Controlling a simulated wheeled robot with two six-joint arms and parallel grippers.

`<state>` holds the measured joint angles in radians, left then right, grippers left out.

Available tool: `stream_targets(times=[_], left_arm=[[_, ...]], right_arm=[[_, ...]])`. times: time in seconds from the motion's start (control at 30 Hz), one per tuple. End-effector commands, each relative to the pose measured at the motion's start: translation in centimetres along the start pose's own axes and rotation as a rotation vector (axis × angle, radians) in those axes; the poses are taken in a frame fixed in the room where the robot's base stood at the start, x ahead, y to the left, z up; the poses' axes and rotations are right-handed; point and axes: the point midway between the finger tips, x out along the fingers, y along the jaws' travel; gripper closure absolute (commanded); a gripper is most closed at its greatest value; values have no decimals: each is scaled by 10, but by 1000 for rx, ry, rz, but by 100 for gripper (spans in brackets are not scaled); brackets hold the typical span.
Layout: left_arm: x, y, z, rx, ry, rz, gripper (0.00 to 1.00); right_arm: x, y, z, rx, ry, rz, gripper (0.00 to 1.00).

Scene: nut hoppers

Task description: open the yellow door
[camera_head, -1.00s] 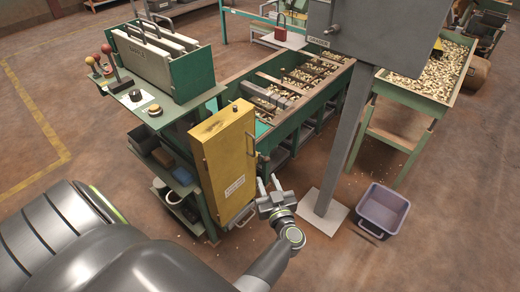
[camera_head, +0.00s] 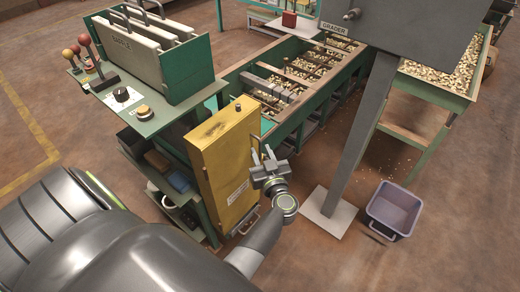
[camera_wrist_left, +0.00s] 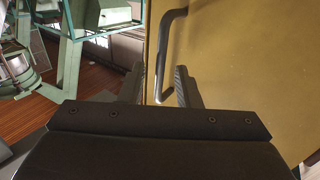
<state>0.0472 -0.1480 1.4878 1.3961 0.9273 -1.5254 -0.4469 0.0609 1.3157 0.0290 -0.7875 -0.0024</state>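The yellow door (camera_head: 222,160) is on the end of the green machine stand, upright, and seems shut. It also fills the right of the left wrist view (camera_wrist_left: 245,70). A dark bar handle (camera_wrist_left: 163,50) stands out from it, with its lower end bending toward the door. My left gripper (camera_head: 262,152) is at the door's right side in the head view. In the left wrist view my left gripper (camera_wrist_left: 159,86) is open, its fingers on either side of the handle's lower part. Contact with the handle cannot be told. My right gripper is not in view.
The green machine stand (camera_head: 150,110) carries knobs and levers on top. Long green nut hoppers (camera_head: 330,90) run behind the door. A grey post with a pale base plate (camera_head: 328,212) and a purple bin (camera_head: 393,210) stand to the right. Floor in front is open.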

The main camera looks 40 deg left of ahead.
Motion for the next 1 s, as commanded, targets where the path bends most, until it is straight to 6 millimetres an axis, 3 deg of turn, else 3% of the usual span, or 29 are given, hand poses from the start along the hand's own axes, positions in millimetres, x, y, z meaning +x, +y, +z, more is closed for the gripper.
stream_targets(times=[0.4, 0.63, 1.0], left_arm=[[1, 0, 0, 0, 0, 0, 70], [1, 0, 0, 0, 0, 0, 100], [1, 0, 0, 0, 0, 1, 100]], right_arm=[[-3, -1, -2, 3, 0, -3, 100], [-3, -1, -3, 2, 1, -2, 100], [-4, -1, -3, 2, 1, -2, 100]])
